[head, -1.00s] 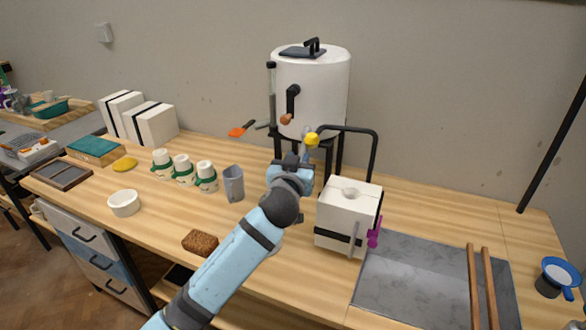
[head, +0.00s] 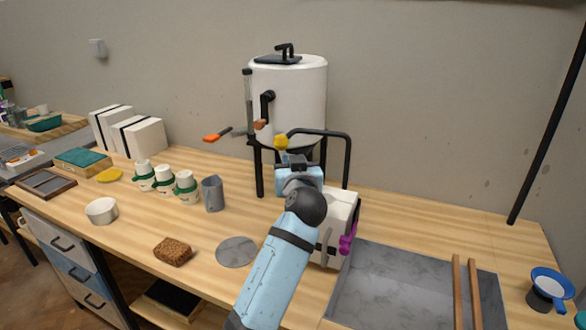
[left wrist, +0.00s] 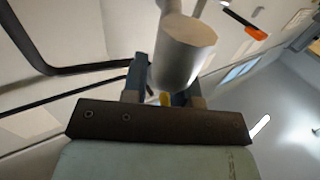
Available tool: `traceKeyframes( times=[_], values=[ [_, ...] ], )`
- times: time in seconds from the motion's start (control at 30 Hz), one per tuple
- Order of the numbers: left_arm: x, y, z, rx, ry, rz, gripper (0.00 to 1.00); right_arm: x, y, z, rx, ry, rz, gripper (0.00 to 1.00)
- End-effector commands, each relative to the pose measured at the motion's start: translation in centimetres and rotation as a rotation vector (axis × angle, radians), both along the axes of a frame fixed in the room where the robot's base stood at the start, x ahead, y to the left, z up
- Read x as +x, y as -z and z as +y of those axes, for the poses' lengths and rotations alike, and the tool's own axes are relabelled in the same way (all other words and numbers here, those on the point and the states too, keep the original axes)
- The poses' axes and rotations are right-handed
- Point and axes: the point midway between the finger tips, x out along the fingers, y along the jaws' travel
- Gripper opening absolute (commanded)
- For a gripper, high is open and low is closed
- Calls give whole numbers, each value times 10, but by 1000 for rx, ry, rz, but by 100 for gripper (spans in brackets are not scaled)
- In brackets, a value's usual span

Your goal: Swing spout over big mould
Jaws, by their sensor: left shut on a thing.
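The big white block mould (head: 340,212) with a dark strap and a purple clamp stands on the bench, partly behind my left arm. Its top pour hole is hidden now. The black spout (head: 322,133) runs right from below the white tank (head: 288,100) and bends down behind the mould's right side. I cannot tell whether its end is over the mould. My left gripper (head: 287,160) is shut just below a yellow knob (head: 281,142), on the knob's handle. In the left wrist view yellow (left wrist: 164,99) shows between the fingers, behind a pale cylinder (left wrist: 183,50). My right gripper is out of view.
Several green-banded cups (head: 164,178), a grey jug (head: 213,194) and a white bowl (head: 102,210) stand left. A brown sponge (head: 173,251) and a grey disc (head: 237,251) lie in front. A slab with wooden rods (head: 457,290) fills the right.

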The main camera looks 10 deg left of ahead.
Motion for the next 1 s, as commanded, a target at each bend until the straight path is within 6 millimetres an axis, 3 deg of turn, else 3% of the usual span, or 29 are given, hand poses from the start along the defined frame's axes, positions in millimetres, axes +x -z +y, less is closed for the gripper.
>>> traceKeyframes(
  times=[0.37,0.4,0.5,1.0],
  values=[
    [0,-3,1,0,-4,-4,0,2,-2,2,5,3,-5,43],
    [0,-3,1,0,-4,-4,29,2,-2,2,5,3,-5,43],
    [0,-2,1,0,-4,-4,49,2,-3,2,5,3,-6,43],
    [2,-1,4,0,-2,-1,49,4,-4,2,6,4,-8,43]
  ],
)
